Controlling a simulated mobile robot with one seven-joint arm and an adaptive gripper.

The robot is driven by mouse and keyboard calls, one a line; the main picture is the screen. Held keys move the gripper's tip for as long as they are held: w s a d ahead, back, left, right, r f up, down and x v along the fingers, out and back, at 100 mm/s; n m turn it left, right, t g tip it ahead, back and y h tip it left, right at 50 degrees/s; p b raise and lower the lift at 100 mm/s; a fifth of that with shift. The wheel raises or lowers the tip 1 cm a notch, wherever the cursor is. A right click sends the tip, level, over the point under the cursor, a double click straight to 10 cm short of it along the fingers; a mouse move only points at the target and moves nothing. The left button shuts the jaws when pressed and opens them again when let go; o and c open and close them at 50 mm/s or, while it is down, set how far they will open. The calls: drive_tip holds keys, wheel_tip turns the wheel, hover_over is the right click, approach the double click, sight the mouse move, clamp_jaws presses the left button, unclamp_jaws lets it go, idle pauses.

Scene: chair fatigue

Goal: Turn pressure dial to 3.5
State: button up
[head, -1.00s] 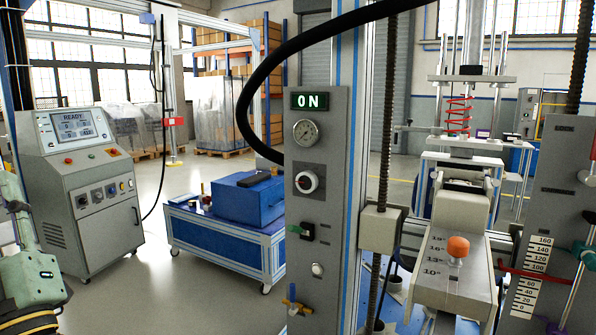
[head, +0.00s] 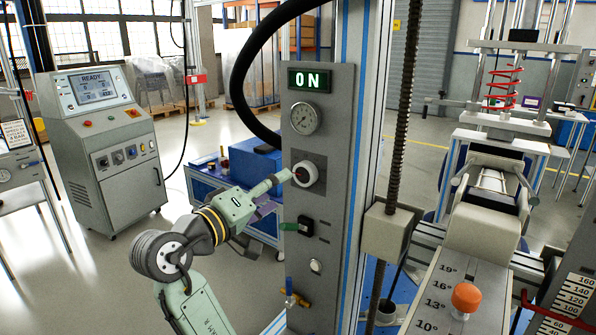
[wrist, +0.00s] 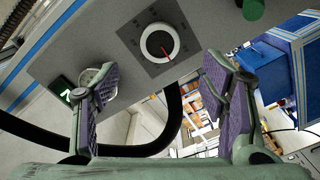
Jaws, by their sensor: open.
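The pressure dial (head: 306,174) is a round white knob on the grey panel, below a round gauge (head: 304,118). In the wrist view the dial (wrist: 160,43) faces me, with a red pointer line on its dark centre. No dial numbers are readable. My gripper (head: 286,177) is at the dial's left edge in the head view; contact cannot be told. In the wrist view my gripper (wrist: 160,85) is open and empty, its purple-padded fingers wide apart, with the dial above and between them. The gauge is partly hidden by the left finger there.
The panel (head: 335,215) also carries a lit ON display (head: 309,80), a green-handled switch (head: 299,226) and a brass valve (head: 298,299). A thick black hose (head: 244,80) curves left of it. A blue cart (head: 205,185) stands behind my arm.

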sight(301, 175)
drive_tip(key=p+x, duration=0.2)
drive_tip(key=x, duration=0.6)
drive_tip(key=shift+w+d, duration=0.2)
drive_tip(key=shift+w, duration=0.1)
drive_tip(key=shift+c, duration=0.5)
drive_tip(key=c, duration=1)
